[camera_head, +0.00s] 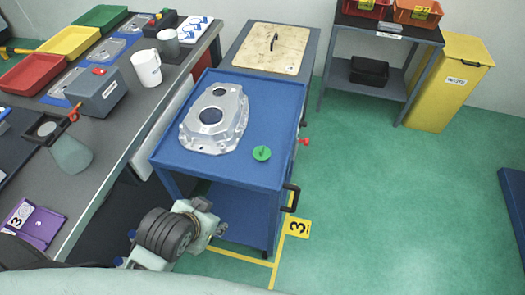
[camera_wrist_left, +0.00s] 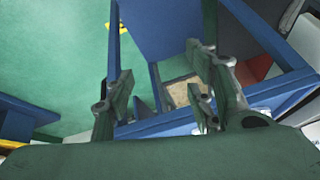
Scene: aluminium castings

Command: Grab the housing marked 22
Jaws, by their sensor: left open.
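One silver cast housing (camera_head: 214,118) with round openings lies on the top of the blue cart (camera_head: 265,180) in the head view. I cannot read a number on it, and I do not see it in the left wrist view. My left gripper (camera_head: 208,217) is low at the cart's near left side, apart from the housing. In the left wrist view my left gripper (camera_wrist_left: 160,65) is open, with nothing between its fingers and blue cart framing beyond them. My right gripper is not in view.
A green knob-like piece (camera_head: 262,153) lies on the cart top right of the housing. A grey workbench (camera_head: 118,143) with trays and a white mug (camera_head: 146,68) runs along the left. A wooden-topped table (camera_head: 270,48) stands behind. Green floor is clear on the right.

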